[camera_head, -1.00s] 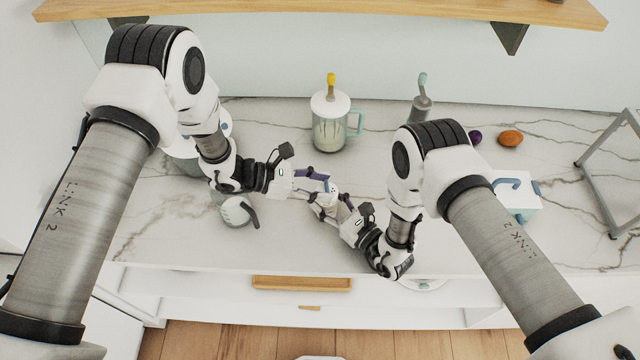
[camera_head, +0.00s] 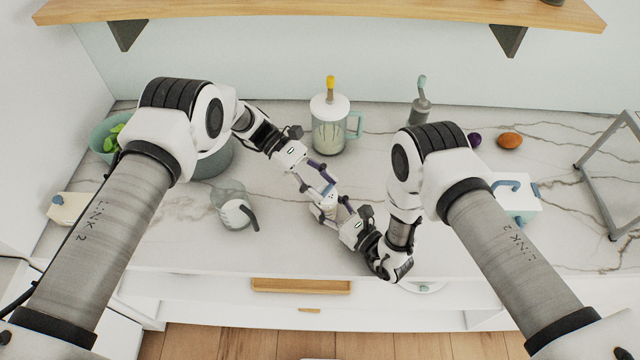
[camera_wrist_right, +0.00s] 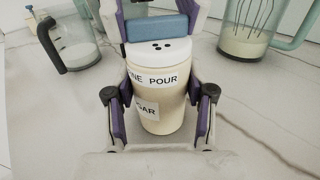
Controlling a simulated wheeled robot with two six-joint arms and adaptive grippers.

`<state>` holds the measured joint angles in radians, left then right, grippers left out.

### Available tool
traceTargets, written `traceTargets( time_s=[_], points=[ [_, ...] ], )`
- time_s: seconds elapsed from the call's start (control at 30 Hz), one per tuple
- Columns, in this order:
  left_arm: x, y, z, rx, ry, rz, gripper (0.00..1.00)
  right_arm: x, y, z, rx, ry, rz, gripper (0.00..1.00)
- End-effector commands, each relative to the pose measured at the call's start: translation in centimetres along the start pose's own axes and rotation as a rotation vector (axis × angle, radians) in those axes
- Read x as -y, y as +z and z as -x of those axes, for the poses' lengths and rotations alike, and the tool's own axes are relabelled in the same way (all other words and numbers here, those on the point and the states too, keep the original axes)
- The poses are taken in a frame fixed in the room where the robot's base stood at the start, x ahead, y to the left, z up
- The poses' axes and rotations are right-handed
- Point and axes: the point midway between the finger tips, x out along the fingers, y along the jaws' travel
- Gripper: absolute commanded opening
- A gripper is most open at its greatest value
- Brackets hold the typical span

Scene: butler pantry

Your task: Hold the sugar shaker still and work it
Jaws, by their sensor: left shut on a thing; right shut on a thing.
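The sugar shaker (camera_wrist_right: 158,85) is a cream cylinder with labels reading "...NE POUR" and "...GAR" and a white top with dark holes. It stands in the right wrist view between the purple-padded fingers of my right gripper (camera_wrist_right: 158,105), which is shut on its body. A blue block (camera_wrist_right: 157,27) sits at the far edge of its top. My left gripper (camera_head: 324,187) reaches it from the far left and is shut on this blue block; its fingers show at the top of the wrist view. In the head view the shaker (camera_head: 328,204) is mostly hidden by both grippers.
A glass jug with a dark handle (camera_head: 228,200) stands left of the grippers, and a lidded jar with a teal handle (camera_head: 329,125) behind. A grey bottle (camera_head: 420,108), a white box (camera_head: 515,198) and a metal frame (camera_head: 600,170) are right. A teal bowl (camera_head: 100,140) is far left.

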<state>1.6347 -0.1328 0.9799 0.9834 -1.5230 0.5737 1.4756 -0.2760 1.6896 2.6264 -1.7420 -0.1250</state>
Motion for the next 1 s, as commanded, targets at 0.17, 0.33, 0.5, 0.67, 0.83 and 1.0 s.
traceTargets(
  time_s=[0.17, 0.33, 0.5, 0.67, 0.83, 1.0],
  points=[
    [-0.32, 0.0, -0.23, 0.003, -0.124, -0.055, 0.12, -0.15, -0.05, -0.04, -0.001, 0.004, 0.0, 0.0],
    [-0.52, 0.0, -0.28, 0.003, -0.209, -0.09, 0.12, -0.15, -0.04, -0.04, -0.001, 0.004, 0.0, 0.0],
    [-0.52, 0.07, -0.27, 0.003, -0.26, -0.11, 0.12, -0.15, -0.04, -0.04, -0.001, 0.004, 0.0, 0.0],
    [-0.48, 0.12, -0.21, 0.0, -0.28, -0.117, 0.12, -0.14, -0.05, -0.04, -0.001, 0.004, 0.0, 0.0],
    [-0.44, 0.12, -0.21, 0.0, -0.284, -0.117, 0.12, -0.12, -0.06, -0.03, -0.002, 0.003, 0.0, 0.0],
    [-0.43, 0.11, -0.21, 0.001, -0.283, -0.117, 0.12, -0.09, -0.06, -0.03, -0.002, 0.002, 0.0, 0.0]
  ],
)
